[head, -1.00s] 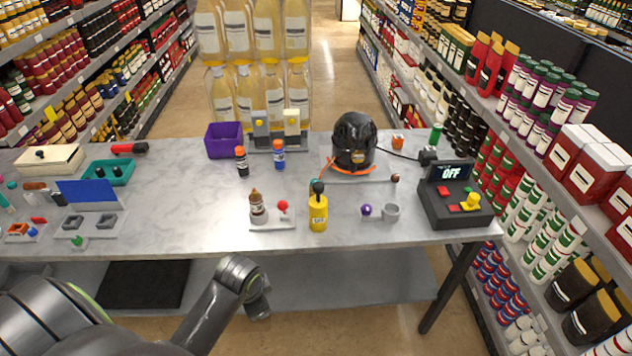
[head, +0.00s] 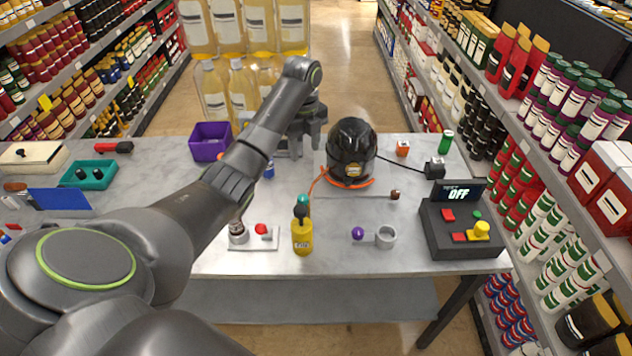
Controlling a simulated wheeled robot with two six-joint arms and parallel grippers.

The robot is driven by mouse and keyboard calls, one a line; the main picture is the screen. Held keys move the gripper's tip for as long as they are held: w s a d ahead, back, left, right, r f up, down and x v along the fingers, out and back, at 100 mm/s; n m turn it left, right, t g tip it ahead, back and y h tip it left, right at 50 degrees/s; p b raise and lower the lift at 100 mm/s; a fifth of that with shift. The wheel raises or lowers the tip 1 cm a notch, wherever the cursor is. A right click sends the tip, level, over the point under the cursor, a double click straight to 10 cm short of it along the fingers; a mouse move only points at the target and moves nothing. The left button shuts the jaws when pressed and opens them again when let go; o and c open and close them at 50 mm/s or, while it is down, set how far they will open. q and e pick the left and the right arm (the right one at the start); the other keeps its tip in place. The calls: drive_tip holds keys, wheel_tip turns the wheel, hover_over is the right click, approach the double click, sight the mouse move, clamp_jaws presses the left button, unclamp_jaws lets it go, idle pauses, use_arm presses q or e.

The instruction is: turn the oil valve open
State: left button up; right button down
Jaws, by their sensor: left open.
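The black domed pump (head: 351,150) stands on an orange-rimmed base at the back middle of the table. A teal knob (head: 303,199) shows in front of it, behind a yellow bottle (head: 303,237). A red ball knob (head: 261,228) sits on a small light plate (head: 262,243). A purple ball (head: 358,233) lies left of a grey ring (head: 385,237). No label shows which part is the oil valve. My left gripper (head: 305,149) is open, pointing down, just left of the pump and apart from it. My right gripper is out of view.
A control box (head: 462,236) reading OFF stands at the right. A purple bin (head: 209,142) and a teal tray (head: 90,174) stand at the left. My left arm crosses the table and hides part of it.

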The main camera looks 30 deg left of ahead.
use_arm(q)
drive_tip(key=s+f+b, duration=0.1)
drive_tip(key=s+b, duration=0.1)
drive_tip(key=b, duration=0.4)
hover_over(303, 197)
wheel_tip(303, 197, down, 4)
wheel_tip(303, 197, down, 3)
drive_tip(key=shift+d+f+b, duration=0.15)
drive_tip(key=shift+f+b, duration=0.05)
drive_tip(key=shift+b, duration=0.35)
wheel_tip(303, 197, down, 3)
drive_tip(key=shift+s+r+p, duration=0.1)
drive_tip(key=shift+r+p, duration=0.05)
drive_tip(key=shift+p, duration=0.55)
wheel_tip(303, 197, down, 5)
drive_tip(key=shift+r+p, duration=0.1)
drive_tip(key=shift+p, duration=0.2)
drive_tip(key=shift+f, duration=0.25)
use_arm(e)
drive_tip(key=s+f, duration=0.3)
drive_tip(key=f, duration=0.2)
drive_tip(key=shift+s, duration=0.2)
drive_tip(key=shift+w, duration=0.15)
